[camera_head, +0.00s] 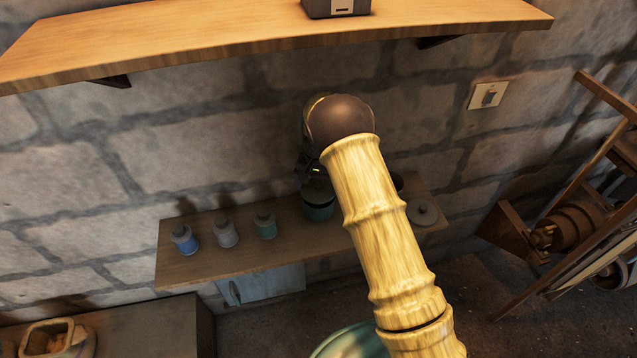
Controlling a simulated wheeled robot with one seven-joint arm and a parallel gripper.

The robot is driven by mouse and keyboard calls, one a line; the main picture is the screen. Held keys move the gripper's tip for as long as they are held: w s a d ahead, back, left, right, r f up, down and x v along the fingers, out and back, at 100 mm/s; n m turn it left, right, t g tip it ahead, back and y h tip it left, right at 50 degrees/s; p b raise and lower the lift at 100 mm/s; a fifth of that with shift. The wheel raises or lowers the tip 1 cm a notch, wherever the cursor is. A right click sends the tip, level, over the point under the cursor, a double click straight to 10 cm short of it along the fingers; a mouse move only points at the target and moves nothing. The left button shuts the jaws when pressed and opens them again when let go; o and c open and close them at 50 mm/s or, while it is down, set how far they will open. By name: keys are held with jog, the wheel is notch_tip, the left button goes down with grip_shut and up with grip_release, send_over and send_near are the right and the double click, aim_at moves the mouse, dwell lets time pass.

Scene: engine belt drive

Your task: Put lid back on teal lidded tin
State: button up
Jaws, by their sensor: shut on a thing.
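The teal tin (319,212) stands upright on the low wooden shelf, just left of my arm. My gripper (314,176) is directly above the tin, pointing down, and is partly hidden by my wrist. It is shut on a dark lid (316,189) at the top of the tin. Whether the lid is seated on the rim or slightly above it, I cannot tell. A grey round lid-like disc with a knob (422,212) lies on the right end of the same shelf.
Three small bottles, blue (184,240), grey (225,233) and green (265,224), stand left of the tin. A dark round thing (398,182) is partly behind my arm. An upper shelf (230,35) overhangs the area. A wooden-framed machine (575,225) stands at right.

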jog(key=shift+f, duration=0.65)
dwell(0.4)
jog(key=shift+b, duration=0.3)
dwell(0.3)
jog(key=shift+d, duration=0.15)
jog(key=shift+s+a, duration=0.25)
jog(key=shift+a, duration=0.15)
jog(key=shift+w+d+f, duration=0.15)
jog(key=shift+w+d, duration=0.05)
jog(key=shift+d, duration=0.05)
dwell(0.8)
jog(key=o, duration=0.6)
